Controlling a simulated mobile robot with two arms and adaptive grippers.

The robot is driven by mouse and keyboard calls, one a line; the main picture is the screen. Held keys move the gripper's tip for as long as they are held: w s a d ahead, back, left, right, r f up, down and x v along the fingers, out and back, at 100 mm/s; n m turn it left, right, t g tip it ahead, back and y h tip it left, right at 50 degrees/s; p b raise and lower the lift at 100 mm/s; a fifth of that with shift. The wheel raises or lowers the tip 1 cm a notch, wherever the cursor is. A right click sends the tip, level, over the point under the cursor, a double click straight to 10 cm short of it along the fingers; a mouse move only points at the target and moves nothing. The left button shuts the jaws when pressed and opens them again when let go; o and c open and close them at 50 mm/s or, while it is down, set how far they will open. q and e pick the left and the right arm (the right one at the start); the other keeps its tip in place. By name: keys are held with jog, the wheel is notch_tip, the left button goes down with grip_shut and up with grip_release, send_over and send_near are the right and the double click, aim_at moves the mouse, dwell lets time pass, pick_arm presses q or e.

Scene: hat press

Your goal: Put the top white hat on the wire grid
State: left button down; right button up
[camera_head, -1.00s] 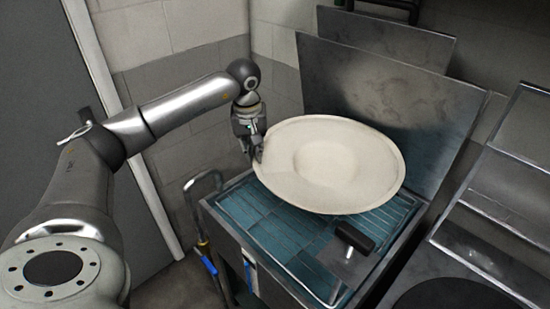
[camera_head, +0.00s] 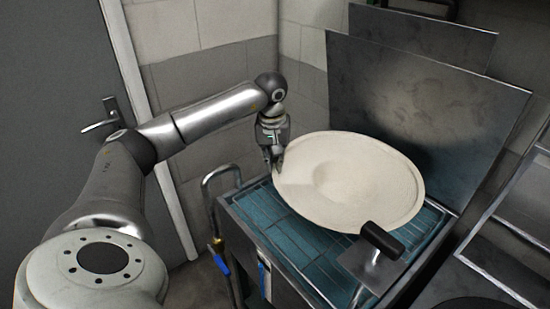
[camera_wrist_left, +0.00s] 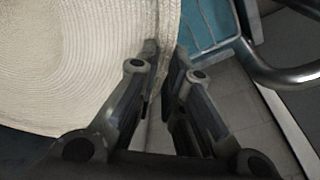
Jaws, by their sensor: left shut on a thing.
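The white hat (camera_head: 350,182) is a wide, round, cream-coloured disc with a low crown. It lies over the wire grid (camera_head: 265,210), which sits over a blue basin; I cannot tell whether the hat rests fully on it. My left gripper (camera_head: 277,165) is shut on the hat's left rim. In the left wrist view the woven hat (camera_wrist_left: 80,60) fills the upper left, with its edge between the fingers (camera_wrist_left: 163,70). The hat hides the middle of the grid. My right gripper is not in view.
A black-handled metal plate (camera_head: 382,240) stands at the front right of the basin, close to the hat's edge. An upright metal panel (camera_head: 425,120) stands behind. A bent pipe (camera_head: 207,190) is at the left. A framed metal rack (camera_head: 510,230) is at the right.

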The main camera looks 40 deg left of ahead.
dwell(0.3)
pick_arm(q)
jog(key=shift+f+b, duration=0.3)
jog(key=shift+f, duration=0.3)
dwell(0.4)
jog(key=c, duration=1.5)
grip_release()
jog(key=shift+o, duration=0.2)
